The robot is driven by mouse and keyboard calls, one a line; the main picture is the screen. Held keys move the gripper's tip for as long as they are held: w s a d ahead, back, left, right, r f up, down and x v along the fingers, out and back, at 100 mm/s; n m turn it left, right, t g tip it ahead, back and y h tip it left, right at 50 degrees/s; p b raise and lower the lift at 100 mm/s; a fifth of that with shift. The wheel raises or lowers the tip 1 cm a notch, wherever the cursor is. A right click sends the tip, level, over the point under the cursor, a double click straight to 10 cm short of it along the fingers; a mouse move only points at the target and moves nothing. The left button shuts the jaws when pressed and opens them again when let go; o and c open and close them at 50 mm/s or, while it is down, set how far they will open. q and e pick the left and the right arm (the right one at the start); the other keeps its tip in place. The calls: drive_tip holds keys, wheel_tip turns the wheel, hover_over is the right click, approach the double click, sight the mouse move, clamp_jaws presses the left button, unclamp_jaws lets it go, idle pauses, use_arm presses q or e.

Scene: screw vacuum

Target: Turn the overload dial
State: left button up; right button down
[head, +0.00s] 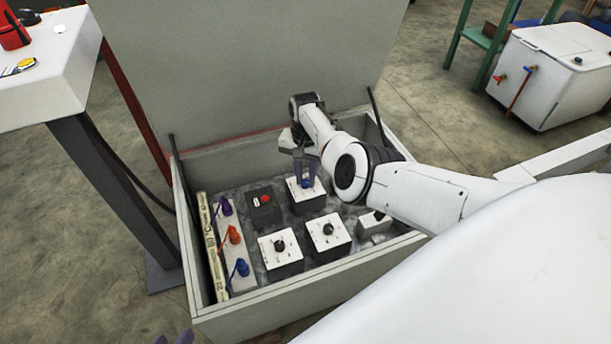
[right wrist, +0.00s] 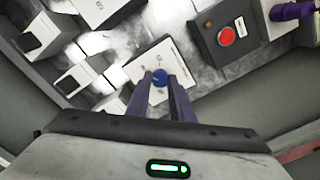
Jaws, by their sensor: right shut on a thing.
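A dial with a blue knob (head: 305,184) sits on top of a white-faced dark box (head: 308,200) at the back of the panel. My right gripper (head: 304,175) reaches down from above with its purple fingers on this knob. In the right wrist view the blue knob (right wrist: 160,76) is between the two fingertips of my right gripper (right wrist: 161,82), which is shut on it. The fingers hide part of the knob, and its label is too small to read. My left gripper (head: 174,339) shows only as two purple tips, apart, at the bottom edge of the head view.
Several dark-knobbed dial boxes, including one in front (head: 327,232), stand close by. A red button box (head: 265,200) is to the left. Purple, orange and blue valves (head: 233,236) line the left side. The crate's walls (head: 310,304) and raised lid (head: 245,70) enclose the panel.

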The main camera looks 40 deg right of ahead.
sight(306, 181)
use_arm(q)
drive_tip(key=shift+r, duration=0.1)
use_arm(e)
drive_tip(key=shift+s+m, duration=0.1)
drive_tip(key=shift+m, duration=0.4)
drive_tip(key=c, duration=1.6)
unclamp_jaws()
drive_tip(key=shift+o, duration=0.2)
